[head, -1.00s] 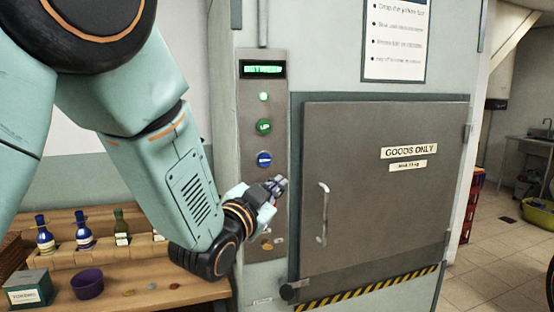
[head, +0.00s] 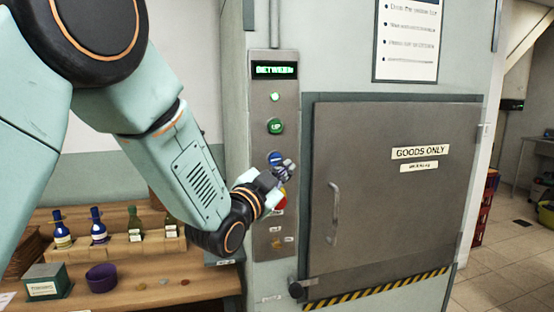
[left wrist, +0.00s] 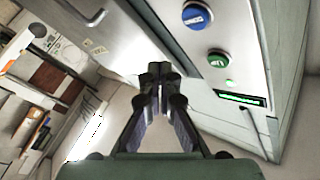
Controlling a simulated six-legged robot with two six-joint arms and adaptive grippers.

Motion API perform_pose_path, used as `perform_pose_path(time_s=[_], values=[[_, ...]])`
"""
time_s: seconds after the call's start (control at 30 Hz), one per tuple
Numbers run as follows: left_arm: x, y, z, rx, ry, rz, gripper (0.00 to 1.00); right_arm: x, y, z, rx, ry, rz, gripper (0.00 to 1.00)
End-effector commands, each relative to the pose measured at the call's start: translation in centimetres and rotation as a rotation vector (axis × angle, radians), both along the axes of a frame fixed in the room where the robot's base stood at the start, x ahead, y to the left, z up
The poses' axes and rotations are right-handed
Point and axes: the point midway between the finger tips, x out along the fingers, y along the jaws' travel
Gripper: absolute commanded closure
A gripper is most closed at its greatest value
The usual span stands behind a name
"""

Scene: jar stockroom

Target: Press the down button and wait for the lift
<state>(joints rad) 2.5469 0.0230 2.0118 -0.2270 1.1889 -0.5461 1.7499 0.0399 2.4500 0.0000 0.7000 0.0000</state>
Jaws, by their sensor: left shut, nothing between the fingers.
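The steel lift panel (head: 262,110) carries a lit display (head: 275,70) that seems to read BETWEEN, a small green light (head: 275,97), a green UP button (head: 275,126) and the blue down button (head: 274,157). My left gripper (head: 288,169) is shut and empty, just below and right of the blue button, overlapping its lower edge in the head view. Contact cannot be made out. In the left wrist view the blue button (left wrist: 197,15) and green button (left wrist: 218,58) lie right of the fingertips (left wrist: 160,70), apart in the picture. The lift door (head: 390,190) is shut. My right gripper is out of view.
A red button (head: 281,201) sits lower on the panel, partly behind my gripper. A wooden bench (head: 170,290) at left holds bottles, a purple bowl (head: 102,276) and a dark green box (head: 48,282). Open tiled floor (head: 500,245) lies at right.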

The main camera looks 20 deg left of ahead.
Motion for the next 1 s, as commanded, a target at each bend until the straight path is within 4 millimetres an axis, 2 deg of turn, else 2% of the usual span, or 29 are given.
perform_pose_path(time_s=[0.2, 0.4, 1.0], values=[[2.3, 1.6, 0.0, -0.002, -0.002, 0.002, 1.0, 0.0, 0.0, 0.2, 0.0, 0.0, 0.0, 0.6], [3.5, 2.4, 0.0, -0.001, 0.0, 0.002, 1.0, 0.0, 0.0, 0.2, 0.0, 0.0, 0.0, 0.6], [3.8, 2.6, 0.0, 0.0, 0.0, 0.001, 1.0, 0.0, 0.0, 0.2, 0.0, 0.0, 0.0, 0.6]])
